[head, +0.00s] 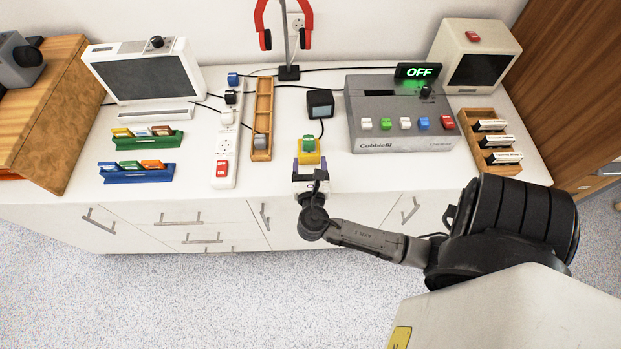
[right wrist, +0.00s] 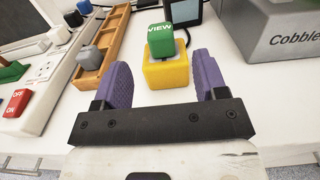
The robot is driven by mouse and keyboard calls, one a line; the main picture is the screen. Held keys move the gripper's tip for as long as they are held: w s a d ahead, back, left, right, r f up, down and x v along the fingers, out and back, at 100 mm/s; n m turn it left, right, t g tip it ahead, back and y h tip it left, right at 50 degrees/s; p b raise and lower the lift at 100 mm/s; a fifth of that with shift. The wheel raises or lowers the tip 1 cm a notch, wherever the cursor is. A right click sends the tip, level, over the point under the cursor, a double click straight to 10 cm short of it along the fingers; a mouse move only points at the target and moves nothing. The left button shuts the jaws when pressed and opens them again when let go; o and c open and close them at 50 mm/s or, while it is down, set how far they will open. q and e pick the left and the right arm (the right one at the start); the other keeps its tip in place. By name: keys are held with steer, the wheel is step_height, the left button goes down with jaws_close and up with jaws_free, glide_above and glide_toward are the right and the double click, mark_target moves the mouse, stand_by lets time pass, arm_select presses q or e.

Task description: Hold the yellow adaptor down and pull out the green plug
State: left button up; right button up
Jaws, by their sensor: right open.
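The yellow adaptor (head: 308,157) stands on the white counter near its front edge, with the green plug (head: 308,144) on top of it. In the right wrist view the yellow adaptor (right wrist: 166,72) is a block and the green plug (right wrist: 162,41) bears the word VIEW. My right gripper (head: 309,168) is at the front of the adaptor. Its two purple fingers (right wrist: 164,82) are open, one to each side of the adaptor, with gaps visible between them and it. Nothing is held. My left gripper is not in view.
A white power strip (head: 226,145) and a wooden tray (head: 263,107) with a grey plug stand to the left. A small black screen (head: 320,103) stands behind, with a cable. A grey console (head: 375,139) stands to the right. Bare counter lies between adaptor and console.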

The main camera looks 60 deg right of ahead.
mark_target(309, 146)
steer(key=b+x, duration=0.1)
steer(key=x, duration=0.7)
steer(key=shift+w+d, duration=0.1)
steer(key=shift+d, duration=0.1)
steer(key=shift+c, duration=0.4)
steer(key=c, duration=1.1)
